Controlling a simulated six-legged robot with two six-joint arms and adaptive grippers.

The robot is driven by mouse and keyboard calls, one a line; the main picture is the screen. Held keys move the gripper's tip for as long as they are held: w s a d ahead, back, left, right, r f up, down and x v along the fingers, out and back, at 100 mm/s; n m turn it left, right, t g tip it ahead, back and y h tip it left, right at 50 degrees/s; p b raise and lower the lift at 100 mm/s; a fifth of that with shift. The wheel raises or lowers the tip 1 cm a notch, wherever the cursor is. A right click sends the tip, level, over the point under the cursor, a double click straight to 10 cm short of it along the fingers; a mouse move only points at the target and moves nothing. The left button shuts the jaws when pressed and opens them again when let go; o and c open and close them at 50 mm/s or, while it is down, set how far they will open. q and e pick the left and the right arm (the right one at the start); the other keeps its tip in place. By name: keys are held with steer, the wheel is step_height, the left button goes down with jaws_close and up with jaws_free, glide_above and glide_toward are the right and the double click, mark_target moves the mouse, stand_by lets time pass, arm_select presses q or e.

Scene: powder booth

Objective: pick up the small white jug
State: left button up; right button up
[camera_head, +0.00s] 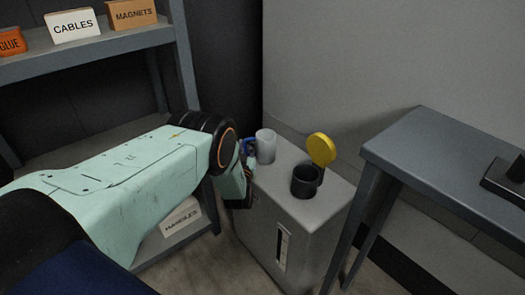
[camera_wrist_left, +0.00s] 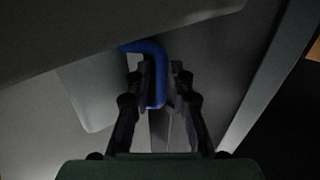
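The small white jug (camera_head: 265,146) is upright on top of the grey cabinet, at its back left corner. Its blue handle is on the left side. My left gripper (camera_head: 248,172) is at that handle, partly hidden behind my own wrist in the head view. In the left wrist view the blue handle (camera_wrist_left: 157,75) lies between the two fingers of my left gripper (camera_wrist_left: 159,85), which are drawn in close on both sides of it. The pale jug body (camera_wrist_left: 88,95) shows to the left there. My right gripper is not in view.
A dark mug (camera_head: 305,182) and a yellow round-headed object (camera_head: 321,149) stand to the right on the cabinet (camera_head: 285,208). A shelf (camera_head: 100,52) with labelled bins is at the left. A grey table (camera_head: 440,150) with a dark object (camera_head: 507,181) is at the right.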

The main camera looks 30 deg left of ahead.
arm_select(q)
steer(key=shift+c, duration=0.4)
jaws_close()
steer(key=shift+r, duration=0.15)
